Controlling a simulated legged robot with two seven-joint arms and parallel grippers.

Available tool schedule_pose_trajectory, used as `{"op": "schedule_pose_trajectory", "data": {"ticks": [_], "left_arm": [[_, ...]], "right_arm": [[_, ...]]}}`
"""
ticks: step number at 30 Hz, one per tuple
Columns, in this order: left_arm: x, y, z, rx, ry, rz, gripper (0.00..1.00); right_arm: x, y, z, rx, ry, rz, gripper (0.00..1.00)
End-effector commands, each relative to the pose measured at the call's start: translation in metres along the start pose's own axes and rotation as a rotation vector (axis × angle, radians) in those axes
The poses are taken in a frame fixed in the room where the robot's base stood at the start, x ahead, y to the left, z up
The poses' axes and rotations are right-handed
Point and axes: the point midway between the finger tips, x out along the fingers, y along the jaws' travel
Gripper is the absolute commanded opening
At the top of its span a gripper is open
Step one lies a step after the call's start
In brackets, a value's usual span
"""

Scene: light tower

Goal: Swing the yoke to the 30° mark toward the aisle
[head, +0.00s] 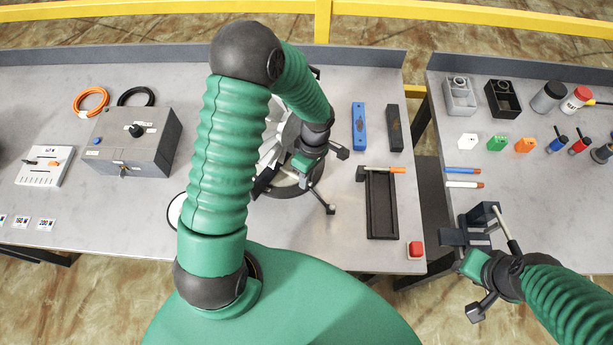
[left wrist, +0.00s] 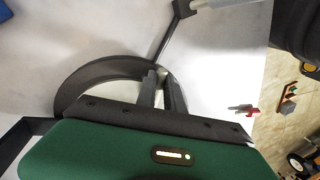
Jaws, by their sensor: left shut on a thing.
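The lamp head (head: 274,135) is pale and finned and stands on the back table, mostly hidden behind my left arm. Its dark round base (head: 290,191) shows below it. My left gripper (head: 297,165) is at the lamp's right side, reaching down. In the left wrist view its two grey fingers (left wrist: 162,86) are close together, shut on a part of the yoke at a dark curved rim (left wrist: 75,88). The gripped part is mostly hidden by the fingers. No degree mark can be read. My right gripper (head: 478,229) hangs at the right table's front edge, away from the lamp; its jaw gap is unclear.
A grey control box (head: 130,139) with a knob stands left. A black tray (head: 381,208), blue bar (head: 358,127) and red button (head: 416,249) lie right of the lamp. A gap separates the tables. The right table (head: 540,205) holds small parts. A yellow rail (head: 150,8) runs behind.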

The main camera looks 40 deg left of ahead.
Motion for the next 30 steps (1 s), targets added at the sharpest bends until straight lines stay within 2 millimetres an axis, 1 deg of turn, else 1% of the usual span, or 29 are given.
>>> {"op": "schedule_pose_trajectory", "data": {"ticks": [1, 8, 14, 23, 30], "left_arm": [[-0.003, 0.003, -0.003, -0.001, 0.005, 0.009, 0.00], [-0.004, 0.007, -0.002, -0.026, 0.000, 0.012, 0.00], [-0.007, 0.017, 0.000, -0.113, -0.017, 0.014, 0.00], [-0.013, 0.045, 0.002, -0.354, -0.066, 0.014, 0.00], [-0.018, 0.069, -0.003, -0.578, -0.110, 0.013, 0.00]], "right_arm": [[-0.001, 0.000, 0.000, 0.000, 0.000, 0.000, 0.38], [0.000, 0.000, 0.000, 0.000, 0.000, 0.000, 0.38], [0.001, 0.000, 0.000, 0.000, 0.000, 0.000, 0.38], [0.000, 0.000, 0.000, 0.000, 0.000, 0.000, 0.38], [-0.004, 0.000, -0.001, 0.000, 0.000, 0.000, 0.38]]}}
